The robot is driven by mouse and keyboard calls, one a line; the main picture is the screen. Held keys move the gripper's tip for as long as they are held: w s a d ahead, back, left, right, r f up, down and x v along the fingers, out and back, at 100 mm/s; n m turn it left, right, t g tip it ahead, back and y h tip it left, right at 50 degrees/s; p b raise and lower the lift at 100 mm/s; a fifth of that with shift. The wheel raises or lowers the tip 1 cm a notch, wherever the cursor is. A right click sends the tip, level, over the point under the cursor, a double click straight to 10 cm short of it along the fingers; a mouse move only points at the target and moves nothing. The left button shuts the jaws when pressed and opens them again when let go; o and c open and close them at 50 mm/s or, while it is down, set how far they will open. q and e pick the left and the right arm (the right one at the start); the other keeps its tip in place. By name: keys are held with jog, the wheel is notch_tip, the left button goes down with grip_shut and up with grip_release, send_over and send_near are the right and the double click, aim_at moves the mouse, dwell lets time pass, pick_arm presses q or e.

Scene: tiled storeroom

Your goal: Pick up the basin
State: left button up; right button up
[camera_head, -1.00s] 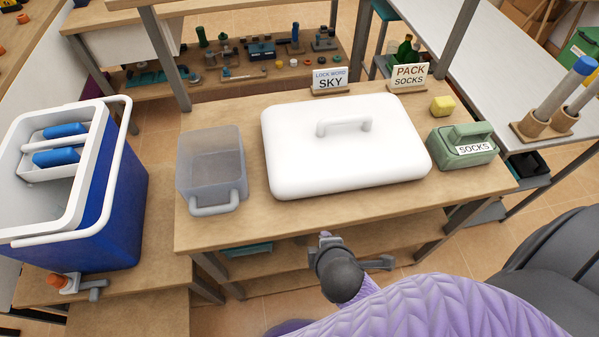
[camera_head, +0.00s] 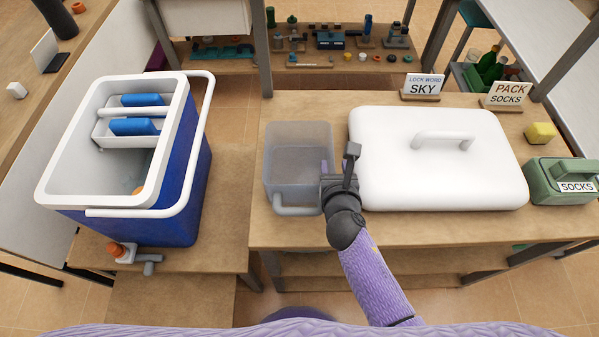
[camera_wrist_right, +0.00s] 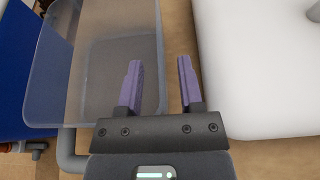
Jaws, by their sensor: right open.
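The basin, a translucent grey tub (camera_head: 285,140) with a grey handle at its front, stands on the wooden table, left of the white lid. My right gripper (camera_head: 339,164) is open and empty at the basin's right side. In the right wrist view the basin (camera_wrist_right: 60,80) lies at the left. There my open right gripper (camera_wrist_right: 158,65) has its left finger over the basin's inside and its right finger over the gap beside the lid, with the basin's right wall between them. Whether the fingers touch the wall, I cannot tell. My left gripper is not in view.
The large white lid (camera_head: 480,180) with a handle lies close to the gripper's right. A blue cooler (camera_head: 185,190) stands left on a lower surface. A green socks box (camera_head: 560,170), a yellow block (camera_head: 539,133) and two signs stand farther right.

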jog(key=shift+w+f, duration=0.2)
jog(key=shift+w, duration=0.2)
grip_shut()
dwell(1.1)
